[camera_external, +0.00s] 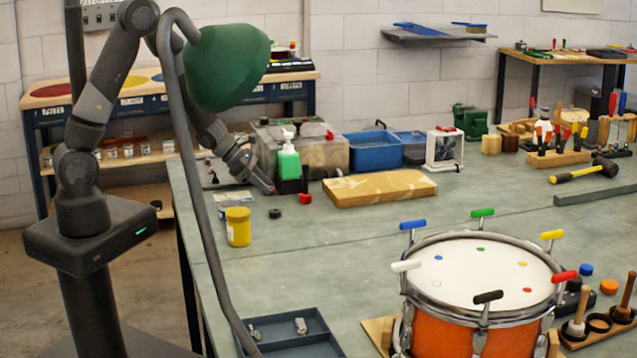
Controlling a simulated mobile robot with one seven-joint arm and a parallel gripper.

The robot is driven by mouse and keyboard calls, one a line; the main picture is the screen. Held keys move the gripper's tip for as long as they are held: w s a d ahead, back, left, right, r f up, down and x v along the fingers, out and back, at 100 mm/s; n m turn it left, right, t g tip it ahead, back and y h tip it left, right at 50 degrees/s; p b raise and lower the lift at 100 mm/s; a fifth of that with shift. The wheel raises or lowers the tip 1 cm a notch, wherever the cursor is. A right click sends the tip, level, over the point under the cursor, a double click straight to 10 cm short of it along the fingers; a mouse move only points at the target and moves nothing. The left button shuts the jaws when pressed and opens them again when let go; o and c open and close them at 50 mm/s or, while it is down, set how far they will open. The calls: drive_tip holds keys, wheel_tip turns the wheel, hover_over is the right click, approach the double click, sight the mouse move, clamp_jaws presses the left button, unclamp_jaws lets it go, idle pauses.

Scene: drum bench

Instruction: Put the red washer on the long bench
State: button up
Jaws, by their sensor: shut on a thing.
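My gripper (267,185) is low over the far left part of the grey-green long bench (330,240), left of the green bottle. Its fingers are shut on a small red thing (273,191), which appears to be the red washer. Only a little of it shows at the fingertips, so its shape is hard to make out. I cannot tell whether it touches the bench top.
A green pump bottle (289,163), a black ring (275,213) and a yellow jar (238,227) stand near my gripper. A tan board (380,188) lies to the right. A green lamp (227,66) overhangs the arm. An orange drum (450,328) stands at the front right. The middle is clear.

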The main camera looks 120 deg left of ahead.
drive_tip(key=shift+c, duration=0.9)
drive_tip(key=shift+r, duration=0.15)
drive_tip(key=shift+r, duration=0.6)
drive_tip(key=shift+c, duration=0.2)
drive_tip(key=r, duration=0.3)
drive_tip(key=shift+w+d+r, duration=0.1)
drive_tip(key=shift+d, duration=0.25)
drive_tip(key=w+d+r, duration=0.3)
drive_tip(key=d+r, duration=0.3)
drive_tip(key=d, duration=0.5)
drive_tip(key=w+d+f+m+h, duration=0.1)
drive_tip(key=w+d+m+h, duration=0.1)
drive_tip(key=w+d, duration=0.4)
drive_tip(key=w+d+f+m+h, duration=0.1)
drive_tip(key=w+d, duration=0.5)
drive_tip(key=d, duration=0.6)
drive_tip(key=w+d+m+h, duration=0.3)
drive_tip(key=w+d+m, duration=0.2)
drive_tip(key=w+d, duration=0.2)
drive_tip(key=d, duration=0.2)
drive_tip(key=shift+d+f, duration=0.4)
